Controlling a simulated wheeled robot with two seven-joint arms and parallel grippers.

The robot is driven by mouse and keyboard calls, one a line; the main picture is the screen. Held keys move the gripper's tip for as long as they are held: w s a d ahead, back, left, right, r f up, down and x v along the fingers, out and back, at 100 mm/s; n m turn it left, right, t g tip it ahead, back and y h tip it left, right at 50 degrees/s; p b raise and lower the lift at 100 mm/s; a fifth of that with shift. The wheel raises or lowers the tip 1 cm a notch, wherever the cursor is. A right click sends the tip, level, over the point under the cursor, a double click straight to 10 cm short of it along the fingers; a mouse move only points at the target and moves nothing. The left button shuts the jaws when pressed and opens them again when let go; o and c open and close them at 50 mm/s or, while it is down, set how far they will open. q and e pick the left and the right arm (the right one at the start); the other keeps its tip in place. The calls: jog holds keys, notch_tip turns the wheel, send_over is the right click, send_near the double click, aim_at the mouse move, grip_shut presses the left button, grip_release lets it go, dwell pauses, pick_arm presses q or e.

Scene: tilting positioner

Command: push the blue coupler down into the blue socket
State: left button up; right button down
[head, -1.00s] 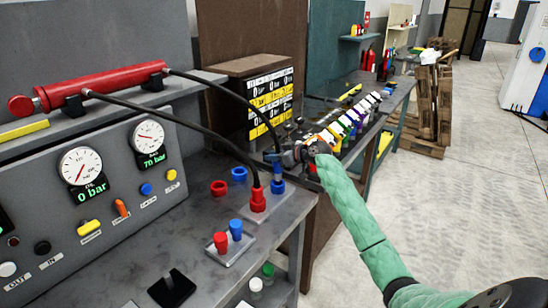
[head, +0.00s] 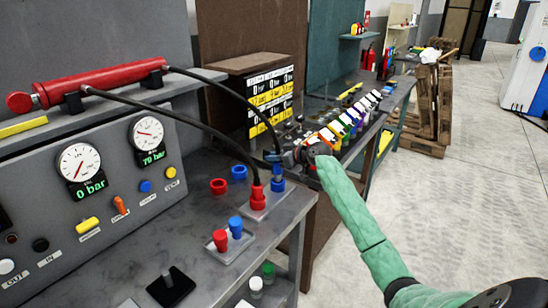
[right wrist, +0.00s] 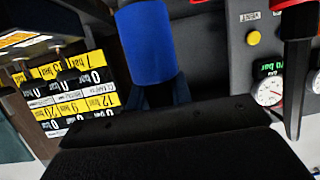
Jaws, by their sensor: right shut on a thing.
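The blue coupler (head: 272,156) hangs on the end of a black hose in the head view. My right gripper (head: 287,157) is shut on it. In the right wrist view the coupler's blue body (right wrist: 150,45) shows between dark fingers, large and near the camera. The blue socket (head: 278,184) stands on a small light plate at the right side of the bench, beside the red one. The coupler appears just above and slightly left of the socket; the gap is too small to judge. My left gripper is not in view.
A red coupler (head: 258,193) with its own hose stands left of the blue socket. Red (head: 218,187) and blue (head: 239,173) rings lie behind. Red (head: 220,240) and blue (head: 236,226) caps stand in front. The gauge panel (head: 100,205) rises at left.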

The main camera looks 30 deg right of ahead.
aim_at(276, 165)
jog(key=shift+f+b, duration=1.35)
jog(key=shift+f, duration=0.45)
jog(key=c, duration=1.2)
grip_release()
jog(key=shift+o, duration=0.2)
jog(key=shift+s+d, duration=0.25)
jog(key=shift+s, duration=0.2)
jog(key=b+v, duration=0.2)
jog(key=v, duration=0.5)
jog(key=shift+r+b, duration=0.15)
jog(key=shift+b, duration=0.2)
